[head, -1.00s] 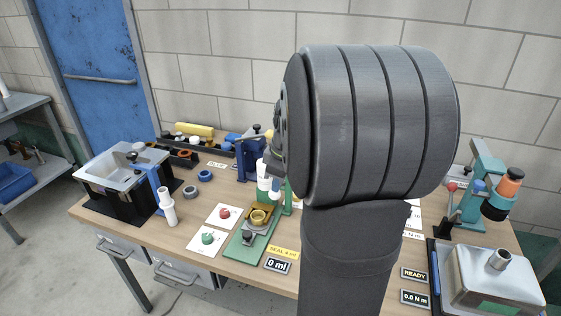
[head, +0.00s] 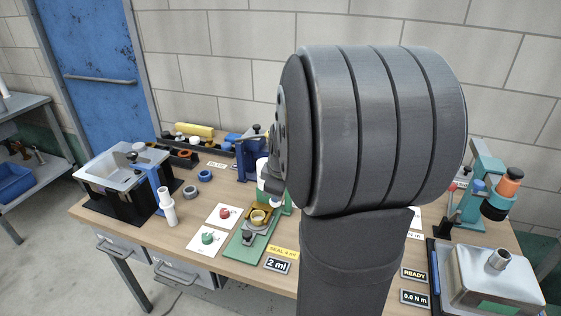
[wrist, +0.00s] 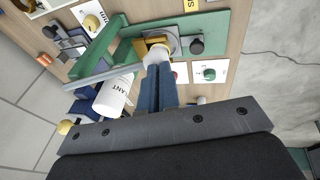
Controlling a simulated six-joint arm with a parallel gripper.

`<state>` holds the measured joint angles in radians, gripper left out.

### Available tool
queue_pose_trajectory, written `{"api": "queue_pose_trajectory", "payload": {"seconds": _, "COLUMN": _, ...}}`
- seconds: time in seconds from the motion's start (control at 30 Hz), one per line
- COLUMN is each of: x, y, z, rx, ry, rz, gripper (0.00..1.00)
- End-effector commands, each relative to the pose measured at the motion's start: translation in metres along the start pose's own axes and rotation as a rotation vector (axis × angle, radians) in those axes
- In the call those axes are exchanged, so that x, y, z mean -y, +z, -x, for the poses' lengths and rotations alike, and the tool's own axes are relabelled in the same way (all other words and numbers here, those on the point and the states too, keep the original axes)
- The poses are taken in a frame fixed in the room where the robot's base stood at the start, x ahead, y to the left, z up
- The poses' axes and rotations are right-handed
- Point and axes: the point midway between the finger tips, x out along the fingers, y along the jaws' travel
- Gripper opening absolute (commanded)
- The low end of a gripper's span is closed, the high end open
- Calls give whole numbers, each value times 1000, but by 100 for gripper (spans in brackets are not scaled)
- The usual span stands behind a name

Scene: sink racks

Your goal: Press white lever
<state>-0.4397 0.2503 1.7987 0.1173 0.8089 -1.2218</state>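In the wrist view, my gripper (wrist: 157,72) points at the green dispenser stand (wrist: 213,30), its two blue-grey fingers close together. A small white rounded piece (wrist: 156,54), which looks like the white lever's end, is right at the fingertips; contact looks likely, but the fingers partly cover it. A gold cup holder (wrist: 146,44) sits just beyond it. A white bottle lettered "ANT" (wrist: 113,96) lies to the left of the fingers. In the head view, my arm hides most of the gripper and lever; the gold cup (head: 258,217) and a "2 ml" display (head: 277,265) show.
Red (head: 224,213) and green (head: 207,238) buttons on white cards are left of the stand. A yellow "SEAL 4 ml" sign (head: 284,253) is in front. A blue press (head: 250,157) stands behind, a sink unit (head: 125,165) far left, and a teal machine (head: 487,175) right.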

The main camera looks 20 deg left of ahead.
Motion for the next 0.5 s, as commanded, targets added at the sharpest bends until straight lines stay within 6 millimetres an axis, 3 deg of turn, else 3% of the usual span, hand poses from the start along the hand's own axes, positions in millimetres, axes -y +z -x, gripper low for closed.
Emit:
{"api": "queue_pose_trajectory", "payload": {"seconds": 0.1, "x": 5, "y": 2, "z": -6, "rx": 7, "ry": -17, "rz": -2, "gripper": 0}}
{"api": "queue_pose_trajectory", "payload": {"seconds": 0.27, "x": 6, "y": 2, "z": 6, "rx": 6, "ry": -14, "rz": -1, "gripper": 0}}
{"api": "queue_pose_trajectory", "payload": {"seconds": 0.5, "x": 7, "y": 1, "z": 56, "rx": 0, "ry": 0, "rz": 0, "gripper": 0}}
